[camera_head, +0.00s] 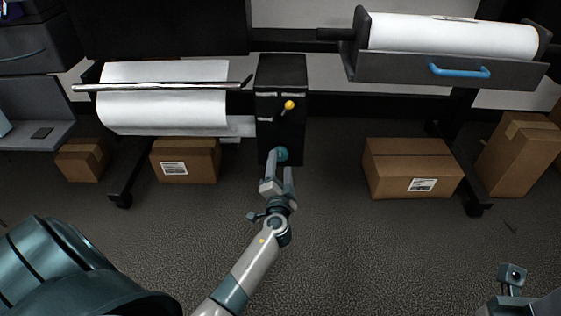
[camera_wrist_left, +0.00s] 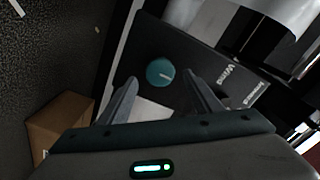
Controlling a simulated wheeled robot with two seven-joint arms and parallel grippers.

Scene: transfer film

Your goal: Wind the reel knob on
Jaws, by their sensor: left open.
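The teal round reel knob (camera_head: 282,154) sits low on the front of a black box-shaped unit (camera_head: 281,75). In the left wrist view the knob (camera_wrist_left: 160,73) shows a white pointer mark, and it lies beyond and between my spread fingers. My left gripper (camera_head: 279,170) is open just in front of the knob; the wrist view shows its two fingers (camera_wrist_left: 160,92) apart with nothing between them. I cannot tell whether a finger touches the knob. Part of my right arm shows at the lower right of the head view, but its fingers are not seen.
A yellow-tipped lever (camera_head: 289,105) is above the knob. A white film roll (camera_head: 165,108) hangs to the left; another roll (camera_head: 455,35) lies in a cradle with a blue handle (camera_head: 459,71) at upper right. Cardboard boxes (camera_head: 412,168) stand on the floor. The floor between is clear.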

